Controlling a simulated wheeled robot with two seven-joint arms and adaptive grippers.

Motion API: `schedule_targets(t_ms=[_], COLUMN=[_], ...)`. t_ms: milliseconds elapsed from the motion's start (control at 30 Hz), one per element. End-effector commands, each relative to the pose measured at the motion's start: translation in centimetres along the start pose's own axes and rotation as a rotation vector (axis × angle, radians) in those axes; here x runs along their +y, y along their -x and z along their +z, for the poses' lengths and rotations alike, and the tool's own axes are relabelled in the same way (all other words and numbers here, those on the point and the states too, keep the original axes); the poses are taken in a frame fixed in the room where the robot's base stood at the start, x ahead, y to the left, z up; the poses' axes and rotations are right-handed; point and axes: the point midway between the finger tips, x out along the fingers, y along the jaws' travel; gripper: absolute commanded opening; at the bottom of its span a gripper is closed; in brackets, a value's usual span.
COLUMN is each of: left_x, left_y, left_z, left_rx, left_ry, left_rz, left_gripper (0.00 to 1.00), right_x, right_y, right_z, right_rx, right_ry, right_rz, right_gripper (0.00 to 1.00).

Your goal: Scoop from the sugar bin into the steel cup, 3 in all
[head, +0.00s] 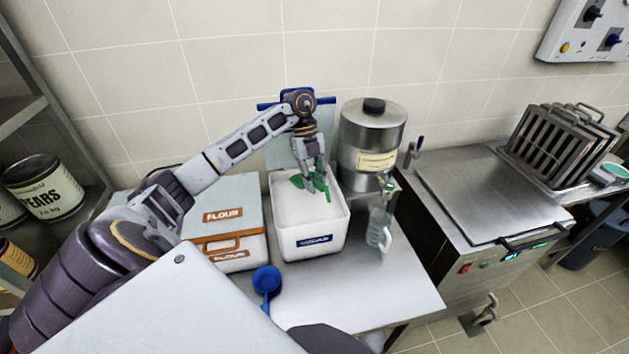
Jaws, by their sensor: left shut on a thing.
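The sugar bin (310,242) is an open white box with a blue label on its front, standing on the steel counter and filled with white sugar (291,205). My left gripper (312,170) reaches down over the bin's opening, shut on a green scoop (321,184). The scoop is low at the sugar; I cannot tell how deep it sits or whether it holds any. The bin's raised lid is behind the gripper. I cannot pick out the steel cup with certainty. My right gripper is not in view.
A closed flour bin (234,190) stands left of the sugar bin, with a blue scoop (267,280) in front. A steel urn (371,140) stands behind right, and a clear jug-like vessel (378,228) is to the right. The counter's front right (385,295) is clear. A fryer is further right.

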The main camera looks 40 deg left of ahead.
Motion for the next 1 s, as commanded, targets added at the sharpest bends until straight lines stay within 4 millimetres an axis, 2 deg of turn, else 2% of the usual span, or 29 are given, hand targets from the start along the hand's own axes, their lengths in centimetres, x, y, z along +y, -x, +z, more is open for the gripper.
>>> schedule_targets(t_ms=[67,1000], left_x=[0.0,0.0], left_y=[-0.6,-5.1], left_z=[0.3,2.3], left_rx=[0.0,0.0], left_ry=[0.0,0.001], left_rz=[-0.001,0.001], left_gripper=[0.0,0.0], right_x=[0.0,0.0], right_y=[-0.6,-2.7], right_z=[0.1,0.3], right_rx=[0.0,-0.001], right_ry=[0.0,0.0], right_rz=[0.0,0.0], right_gripper=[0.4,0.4])
